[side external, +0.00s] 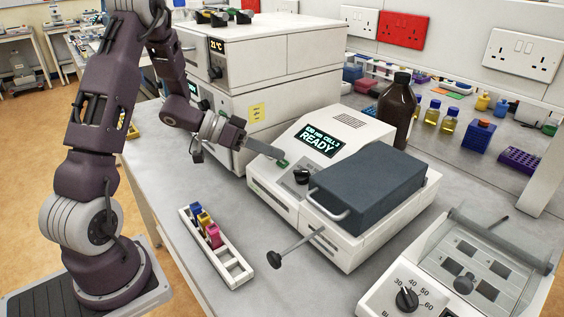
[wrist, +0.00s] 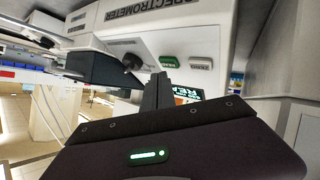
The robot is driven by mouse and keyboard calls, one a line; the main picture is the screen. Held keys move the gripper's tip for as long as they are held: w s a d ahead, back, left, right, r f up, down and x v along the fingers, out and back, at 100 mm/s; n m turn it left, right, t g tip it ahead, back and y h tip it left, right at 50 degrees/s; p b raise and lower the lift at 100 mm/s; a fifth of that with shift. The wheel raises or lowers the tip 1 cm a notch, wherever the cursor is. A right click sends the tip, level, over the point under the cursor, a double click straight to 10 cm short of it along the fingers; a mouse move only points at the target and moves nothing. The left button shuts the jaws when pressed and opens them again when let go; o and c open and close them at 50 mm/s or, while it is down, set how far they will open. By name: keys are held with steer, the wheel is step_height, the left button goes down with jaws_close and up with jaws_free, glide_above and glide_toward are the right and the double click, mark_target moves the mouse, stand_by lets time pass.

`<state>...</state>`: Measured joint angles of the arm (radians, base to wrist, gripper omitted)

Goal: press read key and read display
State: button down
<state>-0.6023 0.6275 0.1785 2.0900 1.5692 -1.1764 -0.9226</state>
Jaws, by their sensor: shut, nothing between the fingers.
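The white spectrometer (side external: 352,133) stands on the bench. Its dark display (side external: 323,141) shows a small upper line, which looks like "520 nm CELL 3", and a large "READY". The green read key (wrist: 169,62) and a pale key marked ZERO (wrist: 201,64) sit side by side on its front panel. My gripper (side external: 277,160) is shut and empty, its fingers reaching to the green key. In the wrist view, the shut fingertips (wrist: 160,76) appear beside the green key's lower edge; I cannot tell whether they touch it. The fingers partly hide the display there.
A black knob (side external: 302,176) stands right of the key, before the dark lid (side external: 368,184). A white rack (side external: 228,262) with several coloured cuvettes lies in front. A metal rod with a dark knob (side external: 274,259) sticks out. A brown bottle (side external: 398,108) stands behind.

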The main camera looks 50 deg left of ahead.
steer(key=shift+w+f, duration=0.1)
steer(key=shift+f, duration=0.2)
steer(key=shift+w+f, duration=0.15)
steer(key=shift+f, duration=0.2)
stand_by(0.5)
steer(key=shift+s+r, duration=0.35)
steer(key=shift+r, duration=0.4)
steer(key=shift+s+r, duration=0.35)
steer(key=shift+r, duration=0.4)
steer(key=shift+s+r, duration=0.3)
steer(key=shift+r, duration=0.5)
steer(key=shift+s+r, duration=0.35)
steer(key=shift+r, duration=0.4)
